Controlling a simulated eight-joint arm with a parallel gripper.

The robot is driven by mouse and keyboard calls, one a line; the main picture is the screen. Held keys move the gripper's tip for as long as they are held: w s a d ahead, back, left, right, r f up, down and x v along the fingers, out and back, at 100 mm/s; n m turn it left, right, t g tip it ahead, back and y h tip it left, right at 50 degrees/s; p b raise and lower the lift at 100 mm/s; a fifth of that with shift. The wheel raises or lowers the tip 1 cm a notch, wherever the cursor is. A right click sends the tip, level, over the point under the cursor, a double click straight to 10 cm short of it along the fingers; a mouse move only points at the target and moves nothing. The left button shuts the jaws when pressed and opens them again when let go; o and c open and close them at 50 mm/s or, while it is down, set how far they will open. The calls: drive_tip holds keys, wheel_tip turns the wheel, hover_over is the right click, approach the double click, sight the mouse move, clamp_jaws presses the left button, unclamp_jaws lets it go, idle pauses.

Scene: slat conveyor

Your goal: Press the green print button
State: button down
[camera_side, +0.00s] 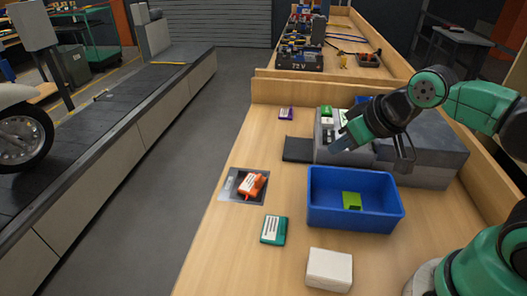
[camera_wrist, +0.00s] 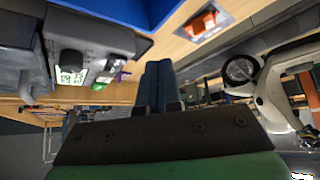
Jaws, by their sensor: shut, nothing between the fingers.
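The grey machine (camera_side: 325,148) stands on the bench at the back right, with a dark plate (camera_side: 298,150) at its left. In the wrist view, the machine (camera_wrist: 95,42) is at upper left, with a black knob and a green-and-white patterned face (camera_wrist: 72,75). A small green patch (camera_side: 326,110) shows at the machine's far end in the side view; I cannot tell whether it is the print button. My gripper (camera_side: 336,147) is shut and empty over the machine's near part, hiding some of its top. Its closed fingers (camera_wrist: 160,66) show in the wrist view; contact cannot be told.
A blue bin (camera_side: 335,213) with a green block (camera_side: 351,201) stands in front of the machine. An orange item (camera_side: 252,185) lies on a scale-like pad; a teal box (camera_side: 274,230) and white box (camera_side: 329,270) are nearer. A purple box (camera_side: 286,113) lies behind.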

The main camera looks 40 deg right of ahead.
wheel_tip(320, 180, up, 6)
drive_tip(key=m+t+h, duration=0.1)
drive_tip(key=m+t, duration=0.1)
drive_tip(key=m, duration=0.9)
hover_over(328, 111)
drive_tip(key=shift+d, duration=0.15)
drive_tip(key=shift+f, duration=4.4)
drive_tip(key=shift+f, duration=0.1)
drive_tip(key=shift+f, duration=0.3)
